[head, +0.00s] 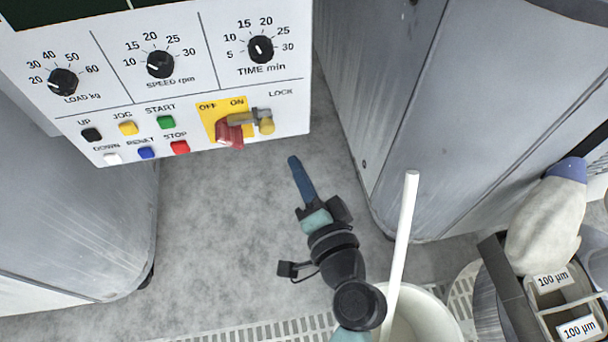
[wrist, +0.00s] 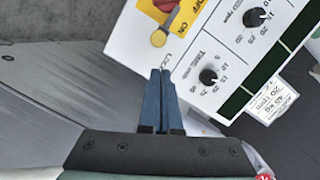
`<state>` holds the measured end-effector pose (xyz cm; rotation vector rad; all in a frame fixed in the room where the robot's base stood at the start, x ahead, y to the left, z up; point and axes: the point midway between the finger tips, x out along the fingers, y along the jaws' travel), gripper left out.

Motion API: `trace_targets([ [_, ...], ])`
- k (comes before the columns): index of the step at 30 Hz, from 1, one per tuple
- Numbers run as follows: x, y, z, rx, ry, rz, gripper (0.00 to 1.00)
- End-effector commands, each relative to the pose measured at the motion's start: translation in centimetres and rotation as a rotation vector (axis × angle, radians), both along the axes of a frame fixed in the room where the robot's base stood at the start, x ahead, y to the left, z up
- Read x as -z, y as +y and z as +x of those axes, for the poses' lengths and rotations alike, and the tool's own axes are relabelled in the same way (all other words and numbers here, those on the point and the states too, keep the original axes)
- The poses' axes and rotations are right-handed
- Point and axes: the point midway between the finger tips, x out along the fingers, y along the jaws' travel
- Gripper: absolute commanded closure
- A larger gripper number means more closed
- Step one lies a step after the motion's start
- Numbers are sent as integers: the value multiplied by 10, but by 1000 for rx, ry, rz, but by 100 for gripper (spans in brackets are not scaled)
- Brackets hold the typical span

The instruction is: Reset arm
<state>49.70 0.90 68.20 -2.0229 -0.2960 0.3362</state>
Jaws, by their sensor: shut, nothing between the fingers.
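My gripper (head: 295,163) is shut and empty, its blue fingers pressed together. In the head view it hangs over the grey floor, below and to the right of the control panel (head: 95,143). In the wrist view the gripper (wrist: 160,72) points toward the panel's edge, just beside the lock area. The yellow OFF/ON switch plate carries a red handle (head: 229,134) and a brass-coloured lock piece (head: 265,122). The fingertips appear apart from the panel in the head view. My arm reaches up from the bottom of the head view.
Grey machine housings stand at left (head: 70,220) and right (head: 400,110). A white bucket (head: 440,325) with a white rod (head: 404,220) is at the bottom, close to my arm. Containers labelled 100 µm (head: 553,279) and a pale cloth-like item (head: 545,225) are at lower right.

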Motion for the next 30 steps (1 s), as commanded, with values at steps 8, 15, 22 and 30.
trace_targets([
  [8,-3,-9,-22,1,-1,-1,100],
  [15,-4,-9,-22,0,-4,-3,100],
  [22,-79,-8,17,9,-166,-228,100],
  [30,-268,-4,45,186,-551,-651,100],
])
